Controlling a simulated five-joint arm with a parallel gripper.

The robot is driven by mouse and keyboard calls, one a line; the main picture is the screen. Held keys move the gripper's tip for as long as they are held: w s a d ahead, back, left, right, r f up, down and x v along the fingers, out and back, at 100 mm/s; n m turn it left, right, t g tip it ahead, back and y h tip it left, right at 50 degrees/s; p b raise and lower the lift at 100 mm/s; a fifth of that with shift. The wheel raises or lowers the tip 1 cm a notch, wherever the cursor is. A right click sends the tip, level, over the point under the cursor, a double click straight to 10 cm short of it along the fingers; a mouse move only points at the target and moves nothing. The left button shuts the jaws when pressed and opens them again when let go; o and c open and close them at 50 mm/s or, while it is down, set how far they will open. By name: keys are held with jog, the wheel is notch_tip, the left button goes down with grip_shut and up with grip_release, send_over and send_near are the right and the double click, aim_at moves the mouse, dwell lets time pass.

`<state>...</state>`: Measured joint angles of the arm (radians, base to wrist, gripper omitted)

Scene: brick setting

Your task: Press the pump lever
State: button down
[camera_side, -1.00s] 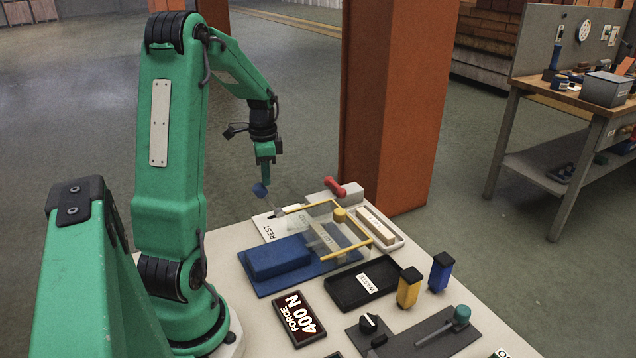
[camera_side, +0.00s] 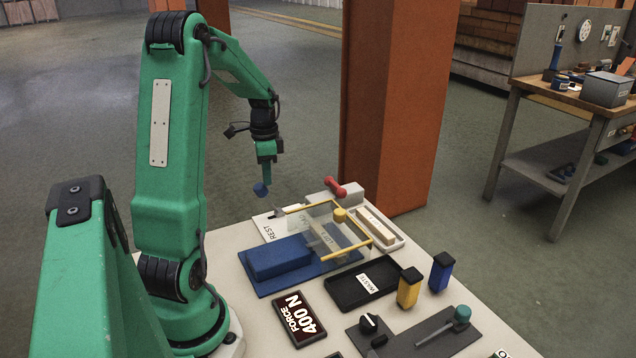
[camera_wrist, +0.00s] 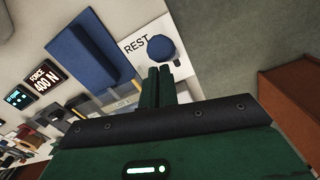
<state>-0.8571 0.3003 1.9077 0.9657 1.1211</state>
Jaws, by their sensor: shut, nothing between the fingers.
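My gripper (camera_side: 267,158) points down over the far left corner of the table, its fingers shut and empty. In the wrist view its closed fingers (camera_wrist: 158,85) point towards a blue round knob (camera_wrist: 160,47). In the side view the blue knob (camera_side: 261,190) shows just below the fingertips, above the white plate marked REST (camera_side: 268,232); I cannot tell whether they touch. A teal-knobbed lever (camera_side: 462,314) stands on a dark plate at the front right. No label shows which one is the pump lever.
A black tray (camera_side: 362,284), yellow and blue posts, and a display reading FORCE 400 N (camera_side: 300,318) are nearer.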

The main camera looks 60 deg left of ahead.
jog(key=s+r, duration=0.4)
jog(key=r, duration=0.4)
jog(key=shift+r, duration=0.25)
jog(key=shift+d, duration=0.15)
dwell(0.4)
jog(key=w+d+r+n+t+y, duration=0.1)
jog(key=w+d+r, duration=0.1)
jog(key=d, duration=0.6)
jog(key=w+d+r+t+y, duration=0.1)
jog(key=w+d+r, duration=0.1)
jog(key=d, duration=0.5)
jog(key=s+d+n+t, duration=0.1)
jog(key=s+d+t, duration=0.1)
jog(key=d, duration=0.6)
jog(key=s+d+n+t+h, duration=0.1)
jog(key=s+d, duration=0.1)
jog(key=d, duration=0.6)
jog(key=shift+s+t+h, duration=0.3)
jog(key=shift+t, duration=0.1)
jog(key=shift+f, duration=0.1)
